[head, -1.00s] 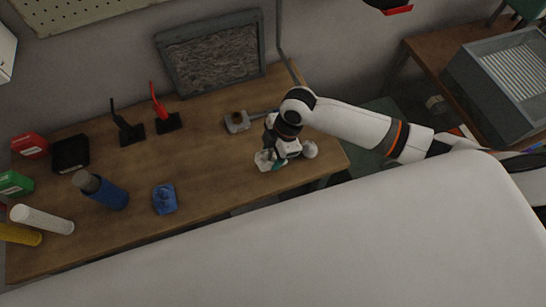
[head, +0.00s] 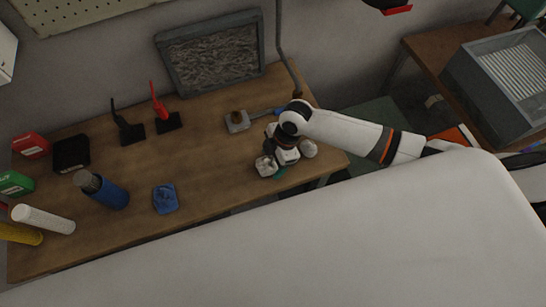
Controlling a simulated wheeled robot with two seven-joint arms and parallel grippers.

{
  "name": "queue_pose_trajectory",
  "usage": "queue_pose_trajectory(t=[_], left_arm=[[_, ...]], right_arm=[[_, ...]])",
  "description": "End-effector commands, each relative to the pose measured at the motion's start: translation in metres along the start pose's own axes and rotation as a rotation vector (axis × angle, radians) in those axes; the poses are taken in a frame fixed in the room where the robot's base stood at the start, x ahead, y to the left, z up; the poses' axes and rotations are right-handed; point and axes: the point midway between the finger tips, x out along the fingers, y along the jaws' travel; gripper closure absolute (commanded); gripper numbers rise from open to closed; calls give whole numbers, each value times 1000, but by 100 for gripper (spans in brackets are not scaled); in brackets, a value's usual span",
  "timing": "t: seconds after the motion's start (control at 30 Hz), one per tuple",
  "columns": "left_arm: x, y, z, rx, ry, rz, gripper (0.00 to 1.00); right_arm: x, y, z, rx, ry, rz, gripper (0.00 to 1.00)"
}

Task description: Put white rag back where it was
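A crumpled whitish cloth, which looks like the white rag (head: 266,166), shows at the left side of my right gripper (head: 282,162), over the right part of the wooden bench. A second rounded whitish lump (head: 308,149) shows just right of the gripper. I cannot tell if it is part of the same rag. A small teal piece (head: 279,173) shows below the gripper. The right gripper points down at the bench, and its wrist hides its fingertips. I cannot tell if it grips the rag. My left gripper is out of view.
The wooden bench (head: 215,180) holds a blue cloth (head: 165,199), a blue cylinder (head: 104,191) and a grey block with a knob (head: 237,121) close behind the gripper. Red and black stands (head: 166,120) are further left. The bench's middle is clear. A grey framed panel (head: 210,54) leans at the back.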

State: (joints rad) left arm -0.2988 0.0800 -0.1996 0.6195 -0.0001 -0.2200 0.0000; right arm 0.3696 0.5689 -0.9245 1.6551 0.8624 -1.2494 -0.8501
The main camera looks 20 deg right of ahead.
Motion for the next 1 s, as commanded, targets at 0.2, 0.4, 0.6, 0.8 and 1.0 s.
queue_pose_trajectory(t=[0.2, 0.4, 0.6, 0.8, 1.0], left_arm=[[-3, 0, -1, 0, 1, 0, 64], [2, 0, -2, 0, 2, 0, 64], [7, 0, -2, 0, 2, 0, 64], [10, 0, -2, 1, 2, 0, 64], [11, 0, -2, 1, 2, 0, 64]], right_arm=[[-5, 0, 1, 0, 0, -1, 25], [-33, -1, 0, -3, 0, -4, 25], [-77, -1, 0, -2, 1, -4, 25], [-110, -1, 1, -1, 0, -2, 25], [-123, 0, 1, 0, 0, 0, 25]])
